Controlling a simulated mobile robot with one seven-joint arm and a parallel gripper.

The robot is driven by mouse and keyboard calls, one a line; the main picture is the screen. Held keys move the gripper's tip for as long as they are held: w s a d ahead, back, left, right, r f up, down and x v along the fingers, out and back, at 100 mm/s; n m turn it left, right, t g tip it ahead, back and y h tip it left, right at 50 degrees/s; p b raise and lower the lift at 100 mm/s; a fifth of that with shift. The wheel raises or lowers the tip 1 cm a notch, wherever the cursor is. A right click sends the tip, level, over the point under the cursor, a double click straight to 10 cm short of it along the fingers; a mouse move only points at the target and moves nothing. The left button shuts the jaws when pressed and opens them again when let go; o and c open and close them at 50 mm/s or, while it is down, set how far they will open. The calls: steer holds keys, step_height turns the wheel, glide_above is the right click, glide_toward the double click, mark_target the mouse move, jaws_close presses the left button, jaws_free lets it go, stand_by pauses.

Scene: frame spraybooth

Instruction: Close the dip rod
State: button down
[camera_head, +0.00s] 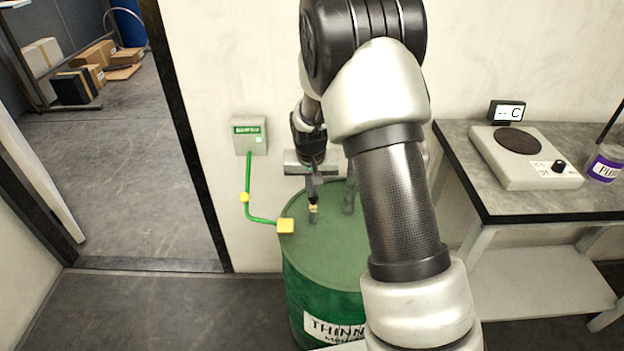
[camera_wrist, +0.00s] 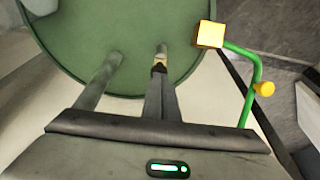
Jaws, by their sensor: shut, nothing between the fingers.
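A green drum (camera_head: 330,245) with a "THINN..." label stands against the wall; its green lid (camera_wrist: 120,25) fills the top of the wrist view. Two grey upright stubs rise from the lid: a short one (camera_head: 314,216) at the left and a taller one (camera_head: 349,195) beside it, partly behind my arm. I cannot tell for sure which is the dip rod. My gripper (camera_head: 313,204) points down, shut and empty, its tips right at the short stub. In the wrist view my gripper (camera_wrist: 158,70) meets this stub (camera_wrist: 162,50), with a small brass-coloured part there. Contact is unclear.
A green cable with a yellow clamp (camera_head: 286,226) runs from the drum rim to a wall box (camera_head: 249,136). A bench (camera_head: 460,165) with a hot plate (camera_head: 522,157) stands at right.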

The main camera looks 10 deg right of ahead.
mark_target(313, 202)
step_height(313, 202, down, 2)
steer(key=shift+b, duration=0.3)
steer(key=shift+f, duration=0.15)
steer(key=shift+s+f, duration=0.15)
